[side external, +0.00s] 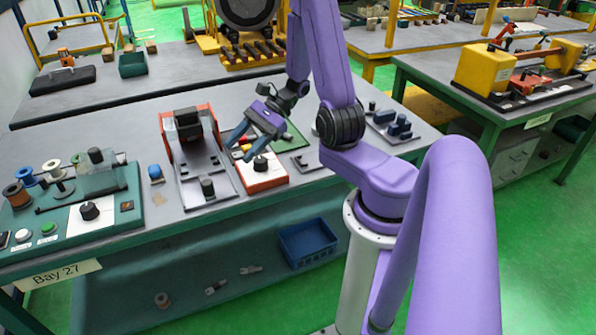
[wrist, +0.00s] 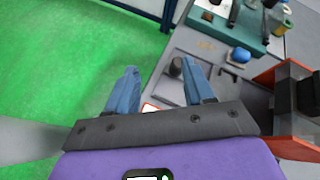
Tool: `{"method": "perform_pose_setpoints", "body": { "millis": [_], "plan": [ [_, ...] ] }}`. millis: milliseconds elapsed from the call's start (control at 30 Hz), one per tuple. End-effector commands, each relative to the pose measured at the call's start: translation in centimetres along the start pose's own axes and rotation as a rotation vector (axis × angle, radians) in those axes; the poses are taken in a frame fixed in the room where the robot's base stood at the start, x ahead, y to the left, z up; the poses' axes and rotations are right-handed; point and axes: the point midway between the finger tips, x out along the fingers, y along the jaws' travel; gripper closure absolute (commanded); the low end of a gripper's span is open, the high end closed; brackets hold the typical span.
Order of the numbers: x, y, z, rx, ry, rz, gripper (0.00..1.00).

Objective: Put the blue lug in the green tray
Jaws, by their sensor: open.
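A small blue piece, which looks like the blue lug (side external: 155,171), sits on the grey bench between the green winding station and the orange-framed fixture. It also shows in the wrist view (wrist: 241,55), to the right of the fingers. My gripper (side external: 241,145) hangs above the bench, right of the orange-framed fixture, well away from the lug. Its blue fingers (wrist: 162,70) are apart with nothing held between them. A flat green surface (side external: 296,138), possibly the green tray, lies partly hidden behind my gripper. A dark green bin (side external: 132,64) stands on the bench behind.
The orange-framed fixture (side external: 192,150) stands between the lug and my gripper. A red and white box (side external: 264,176) with a black knob lies below my gripper. The green winding station (side external: 75,205) is left of the lug. Blue blocks (side external: 392,124) sit at the bench's right.

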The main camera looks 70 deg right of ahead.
Motion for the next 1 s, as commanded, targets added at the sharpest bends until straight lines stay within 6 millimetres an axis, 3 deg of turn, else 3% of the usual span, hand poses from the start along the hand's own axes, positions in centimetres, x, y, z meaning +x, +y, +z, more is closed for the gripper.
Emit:
{"method": "perform_pose_setpoints", "body": {
  "millis": [200,400,700,1000],
  "plan": [
    [2.1,3.4,3.4,-0.278,-0.026,0.323,0.48],
    [2.7,6.8,5.6,-0.541,-0.048,0.593,0.48],
    [2.1,11.3,7.7,-0.969,-0.078,0.949,0.48],
    [0.8,14.3,9.1,-1.443,-0.116,1.224,0.48]
  ]
}}
